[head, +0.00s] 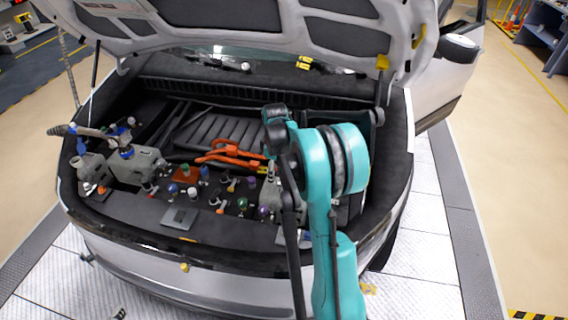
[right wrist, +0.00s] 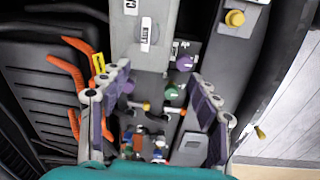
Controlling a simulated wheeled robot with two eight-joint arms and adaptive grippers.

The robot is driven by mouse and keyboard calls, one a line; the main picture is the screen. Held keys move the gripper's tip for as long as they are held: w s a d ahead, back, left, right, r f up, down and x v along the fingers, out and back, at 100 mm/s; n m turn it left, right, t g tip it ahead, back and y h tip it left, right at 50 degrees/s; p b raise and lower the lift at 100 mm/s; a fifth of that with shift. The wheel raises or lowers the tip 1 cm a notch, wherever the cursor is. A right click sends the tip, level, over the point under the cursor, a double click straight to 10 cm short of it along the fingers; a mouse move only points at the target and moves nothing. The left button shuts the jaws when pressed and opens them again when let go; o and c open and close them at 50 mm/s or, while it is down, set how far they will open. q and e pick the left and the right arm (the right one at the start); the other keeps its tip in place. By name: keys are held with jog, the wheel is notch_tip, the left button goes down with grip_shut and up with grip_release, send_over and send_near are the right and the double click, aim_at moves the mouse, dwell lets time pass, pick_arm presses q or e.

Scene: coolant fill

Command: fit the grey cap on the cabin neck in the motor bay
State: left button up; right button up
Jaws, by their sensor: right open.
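The motor bay (head: 150,205) of a car with its hood up lies ahead. My right gripper (right wrist: 158,82) is open and empty, pointing down over the front of the bay. Its fingers stand apart on both sides of a purple cap (right wrist: 184,63) and a green cap (right wrist: 172,91). In the head view its fingers are mostly hidden by my teal right arm. A light grey block (right wrist: 158,55) with a white label is beyond the fingertips in the right wrist view. I cannot clearly pick out the grey cap or tell which neck is the cabin one. My left gripper is not in view.
Orange cables (head: 232,152) cross the middle of the bay. A grey tank (head: 138,166) with a blue cap stands at the left. Several small coloured caps crowd the front ledge, near a flat grey plate (head: 180,217). The open hood (head: 250,15) hangs above.

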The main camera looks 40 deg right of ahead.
aim_at(284, 184)
jog(key=shift+n+g, duration=0.4)
jog(key=shift+n, duration=0.1)
jog(key=d+f, duration=0.2)
jog(key=d+f+p, duration=0.1)
jog(key=d, duration=0.1)
jog(key=shift+w+f, duration=0.2)
jog(key=shift+w, duration=0.05)
notch_tip(284, 184, down, 8)
jog(key=shift+s+d+r+b, duration=0.1)
jog(key=shift+b, duration=0.35)
jog(key=c, duration=1.2)
jog(key=shift+o, duration=1.1)
jog(key=shift+c, duration=0.2)
jog(key=shift+b, duration=0.3)
